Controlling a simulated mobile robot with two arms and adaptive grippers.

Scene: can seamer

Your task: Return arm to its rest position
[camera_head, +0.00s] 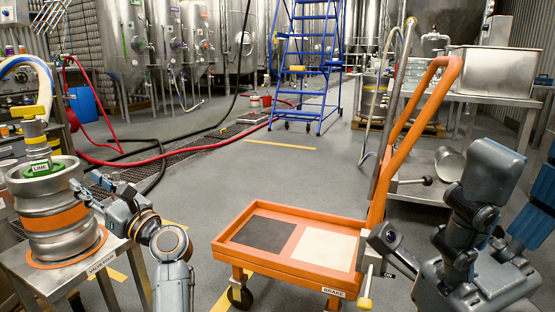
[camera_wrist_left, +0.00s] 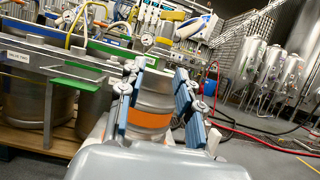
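My left gripper (camera_head: 100,188) is at the right side of the steel keg (camera_head: 48,240) with an orange band, beside its upper part. In the left wrist view the blue-padded fingers of this gripper (camera_wrist_left: 158,104) stand apart with nothing clearly held. The keg (camera_wrist_left: 152,101) shows beyond and between them; I cannot tell whether they touch it. My right arm (camera_head: 482,215) is folded at the right, beside the orange cart. No clear pair of fingers shows on it, so its gripper state cannot be told.
The keg stands on a steel stand (camera_head: 85,268), with a green-collared coupler (camera_head: 40,150) on top. An orange cart (camera_head: 218,245) with a dark and a pale pad stands in the middle. A red hose (camera_head: 180,157) crosses the floor. A blue ladder (camera_head: 305,75) and tanks stand behind.

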